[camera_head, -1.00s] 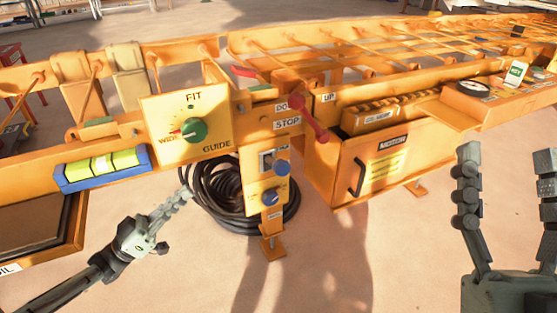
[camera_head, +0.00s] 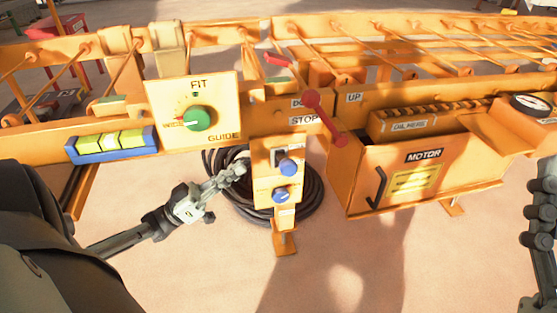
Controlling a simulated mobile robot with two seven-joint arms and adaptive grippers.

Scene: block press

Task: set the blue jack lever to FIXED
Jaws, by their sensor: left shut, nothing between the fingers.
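The jack panel (camera_head: 262,172) is a yellow plate on a leg of the orange frame. It carries an upper blue knob (camera_head: 288,167) beside a light slot plate and a lower blue knob (camera_head: 281,195). Their small labels are too blurred to read, so I cannot tell which position is FIXED. My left gripper (camera_head: 241,167) is shut and empty, its tips just left of the panel, in front of the coiled hose. I cannot tell if it touches the panel. My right gripper (camera_head: 541,215) stands at the right edge, partly cut off, with one finger showing.
A black coiled hose (camera_head: 312,197) lies behind the leg. The green guide knob (camera_head: 197,118) sits above left and the red STOP lever (camera_head: 325,118) above right. The MOTOR box (camera_head: 400,190) is to the right. Sandy floor in front is clear.

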